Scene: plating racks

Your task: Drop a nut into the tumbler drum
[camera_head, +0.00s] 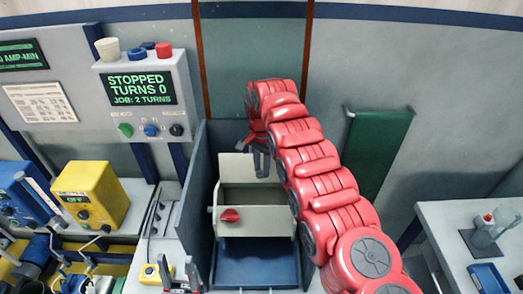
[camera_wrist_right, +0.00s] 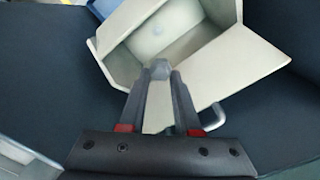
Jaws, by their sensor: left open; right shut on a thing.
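The tumbler drum (camera_head: 262,219) is a cream, open-topped box with a red knob on its front, between grey side walls. It also shows in the right wrist view (camera_wrist_right: 215,82), its opening facing up. My right gripper (camera_head: 262,162) is above the drum's back part. In the right wrist view, my right gripper (camera_wrist_right: 160,77) is shut on a small grey hexagonal nut (camera_wrist_right: 159,68), which appears over the drum opening near its edge. The nut is too small to make out in the head view. My left gripper (camera_head: 179,274) is open and empty at the bottom, left of the drum.
A panel (camera_head: 138,89) behind reads STOPPED, TURNS 0, JOB: 2 TURNS. A blue tray (camera_head: 256,262) lies below the drum. A yellow box (camera_head: 90,195) reading OFF stands at left. A grey table (camera_head: 450,225) stands at right.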

